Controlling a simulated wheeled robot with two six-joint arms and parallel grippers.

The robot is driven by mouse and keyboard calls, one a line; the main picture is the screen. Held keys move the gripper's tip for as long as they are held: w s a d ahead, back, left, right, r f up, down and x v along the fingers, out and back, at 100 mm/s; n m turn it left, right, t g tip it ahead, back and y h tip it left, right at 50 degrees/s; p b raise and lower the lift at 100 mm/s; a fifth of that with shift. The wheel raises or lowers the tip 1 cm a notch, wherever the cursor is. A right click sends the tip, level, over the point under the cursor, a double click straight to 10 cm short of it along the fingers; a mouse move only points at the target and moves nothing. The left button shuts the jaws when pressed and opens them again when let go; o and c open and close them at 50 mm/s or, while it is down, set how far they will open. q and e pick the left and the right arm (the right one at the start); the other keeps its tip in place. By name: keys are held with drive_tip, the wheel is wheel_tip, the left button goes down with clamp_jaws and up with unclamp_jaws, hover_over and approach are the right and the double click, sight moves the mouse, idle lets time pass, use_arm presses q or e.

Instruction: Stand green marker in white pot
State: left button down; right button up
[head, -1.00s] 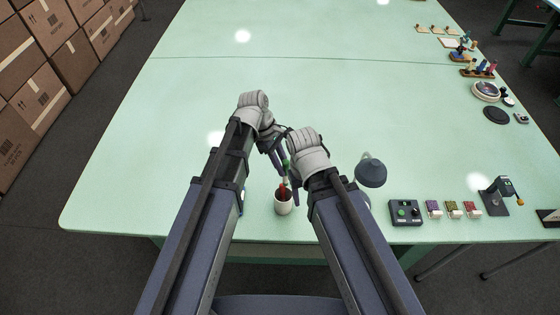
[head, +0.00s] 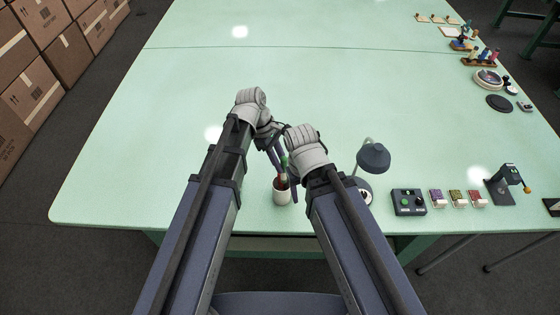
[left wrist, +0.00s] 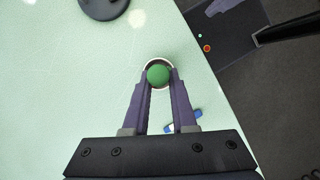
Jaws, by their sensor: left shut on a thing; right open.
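The green marker (head: 284,161) is held by my left gripper (head: 279,158), which is shut on it. The white pot (head: 281,197) stands upright near the table's front edge, directly below the marker. In the left wrist view the marker's round green end (left wrist: 158,75) sits between the fingertips, inside the outline of the pot's rim (left wrist: 158,60). I cannot tell whether the lower tip is inside the pot. Something reddish shows at the pot's mouth, partly hidden. My right gripper (head: 293,182) is open and empty, close to the right of the marker and pot.
A grey desk lamp (head: 373,157) stands just right of my right arm. A control box (head: 408,202), small coloured boxes (head: 456,198) and a dark stand (head: 503,184) line the front right. A blue and white item (left wrist: 185,122) lies near the pot. The table's middle is clear.

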use_arm(q)
wheel_tip(320, 180, down, 6)
drive_tip(key=b, duration=0.5)
drive_tip(key=shift+f+b, duration=0.15)
drive_tip(key=shift+b, duration=0.25)
drive_tip(key=c, duration=0.6)
unclamp_jaws()
drive_tip(key=shift+c, duration=0.2)
drive_tip(key=p+v, duration=0.7)
drive_tip(key=shift+r, duration=0.4)
